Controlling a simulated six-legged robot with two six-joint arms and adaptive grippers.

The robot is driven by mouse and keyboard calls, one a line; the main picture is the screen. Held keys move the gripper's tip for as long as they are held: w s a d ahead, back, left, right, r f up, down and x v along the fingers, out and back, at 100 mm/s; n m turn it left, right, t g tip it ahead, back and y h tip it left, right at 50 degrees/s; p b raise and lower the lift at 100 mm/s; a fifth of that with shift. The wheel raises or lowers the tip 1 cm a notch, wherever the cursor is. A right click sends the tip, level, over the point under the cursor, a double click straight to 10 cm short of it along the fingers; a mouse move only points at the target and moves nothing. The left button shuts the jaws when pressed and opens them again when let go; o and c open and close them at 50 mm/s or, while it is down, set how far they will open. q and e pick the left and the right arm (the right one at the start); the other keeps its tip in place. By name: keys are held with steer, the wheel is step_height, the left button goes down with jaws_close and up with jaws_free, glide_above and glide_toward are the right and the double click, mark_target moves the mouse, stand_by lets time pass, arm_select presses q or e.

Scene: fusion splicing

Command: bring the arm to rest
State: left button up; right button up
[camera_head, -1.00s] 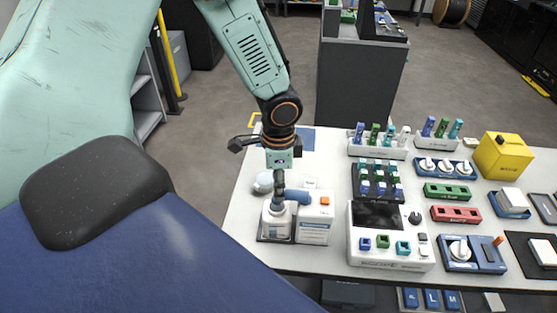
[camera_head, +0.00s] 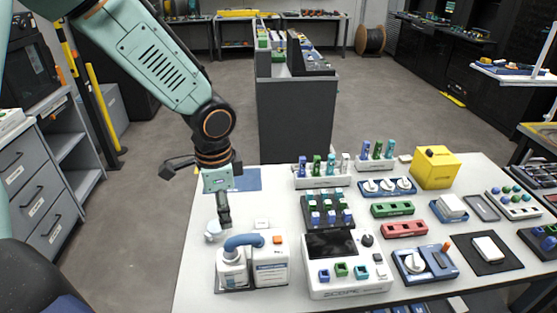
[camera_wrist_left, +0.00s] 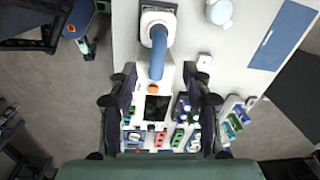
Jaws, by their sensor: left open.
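My left gripper (camera_head: 223,213) hangs from the left arm at the left end of the white table (camera_head: 195,285). It points down, just above and behind the white dispenser bottle (camera_head: 232,270) with a blue curved tube (camera_head: 243,241). In the left wrist view my left gripper (camera_wrist_left: 160,108) has its two dark fingers spread wide with nothing held between them. The blue tube (camera_wrist_left: 158,55) shows beyond the fingers there. My right gripper is in neither view.
A white splicer-like unit (camera_head: 345,285) with a dark screen stands right of the bottle. Racks of coloured pieces (camera_head: 323,180), a yellow box (camera_head: 436,168) and several small fixtures fill the right of the table. A dark grey cabinet (camera_head: 295,120) stands behind.

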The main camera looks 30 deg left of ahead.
arm_select(q)
steer(key=s+d+f+n+h+b, duration=0.15)
steer(key=s+d+f+b, duration=0.3)
steer(key=f, duration=0.55)
steer(key=s+d+f+n+b, duration=0.3)
steer(key=s+f, duration=0.3)
steer(key=f, duration=0.4)
steer(key=s+d+f+n+h+b, duration=0.1)
steer(key=s+d+f+n+b, duration=0.3)
steer(key=f, duration=0.6)
steer(key=s+a+f+n+y+b, duration=0.1)
steer(key=s+a+f+y+b, duration=0.1)
steer(key=s+f, duration=0.4)
steer(key=s+b, duration=0.1)
steer(key=s, duration=0.2)
steer(key=shift+a+f+n+g, duration=0.2)
steer(key=shift+a+n+g, duration=0.1)
steer(key=shift+n, duration=0.05)
